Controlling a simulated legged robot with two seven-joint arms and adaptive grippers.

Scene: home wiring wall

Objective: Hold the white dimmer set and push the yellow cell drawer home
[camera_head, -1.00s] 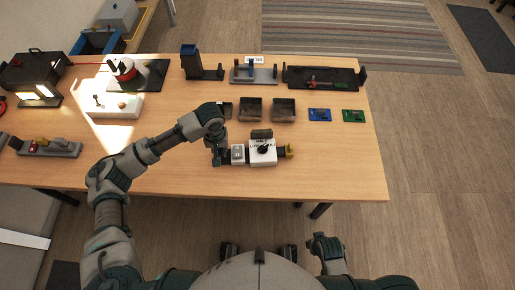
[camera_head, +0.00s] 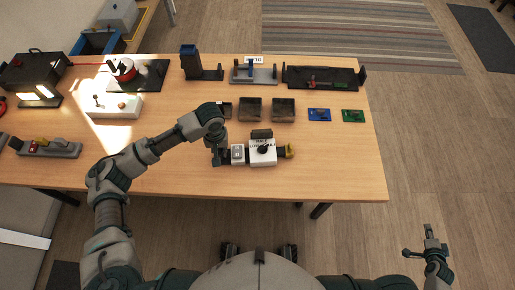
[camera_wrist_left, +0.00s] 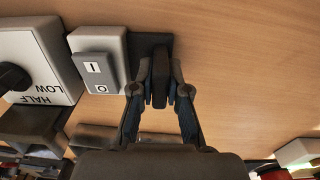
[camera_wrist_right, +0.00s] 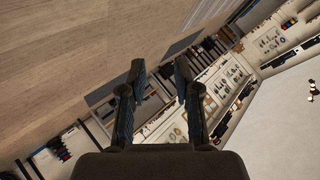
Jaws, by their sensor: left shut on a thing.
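The white dimmer set lies near the table's front edge, with a white dial box (camera_head: 262,156) and black knob, and a rocker switch box (camera_head: 238,154) to its left. The yellow cell drawer (camera_head: 290,151) sticks out at the set's right end. My left gripper (camera_head: 219,158) is shut on the dark upright tab (camera_wrist_left: 161,75) at the set's left end. The left wrist view also shows the switch box (camera_wrist_left: 97,66) and dial box (camera_wrist_left: 35,60) beside the jaws. My right gripper (camera_head: 430,247) is open and empty (camera_wrist_right: 160,70), beyond the table, far right of the drawer.
Small dark bins (camera_head: 251,109), a blue board (camera_head: 319,115) and a green board (camera_head: 353,116) lie behind the set. Fixtures line the table's back. The tabletop (camera_head: 335,165) right of the drawer is clear.

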